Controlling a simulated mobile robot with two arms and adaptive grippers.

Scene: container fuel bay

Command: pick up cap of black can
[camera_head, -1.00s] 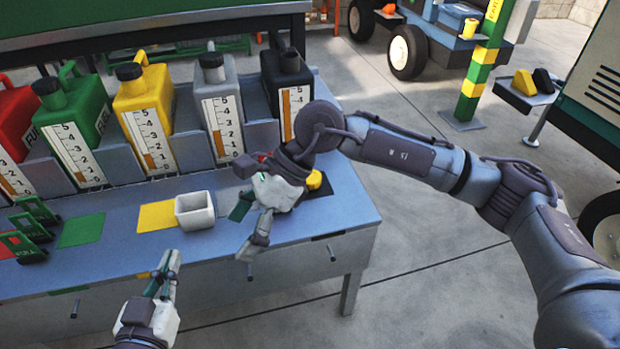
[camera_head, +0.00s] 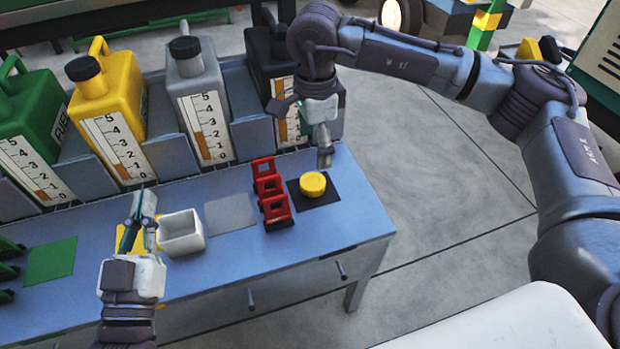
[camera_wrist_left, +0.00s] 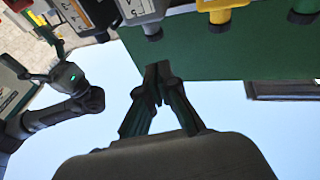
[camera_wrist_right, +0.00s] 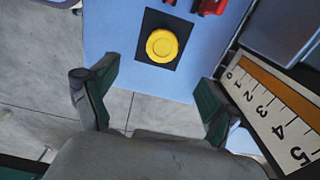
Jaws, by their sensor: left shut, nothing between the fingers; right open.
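The black can (camera_head: 258,50) stands at the back right of the bench, partly hidden behind my right arm; I cannot make out its top clearly. A round yellow cap (camera_head: 312,184) lies on a black square mat (camera_head: 330,199) at the bench's right end. It also shows in the right wrist view (camera_wrist_right: 161,46), beyond the fingertips. My right gripper (camera_head: 324,148) is open and points down, in front of the black can and above the far side of the mat. It holds nothing. My left gripper (camera_head: 140,203) is shut and empty over the yellow mat, left of the white box.
Grey (camera_head: 196,85), yellow (camera_head: 107,90) and green (camera_head: 30,115) cans stand in a row with scales. A red rack-like piece (camera_head: 271,195) stands left of the black mat. The white open box (camera_head: 181,234) and a bare grey mat (camera_head: 231,214) lie further left.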

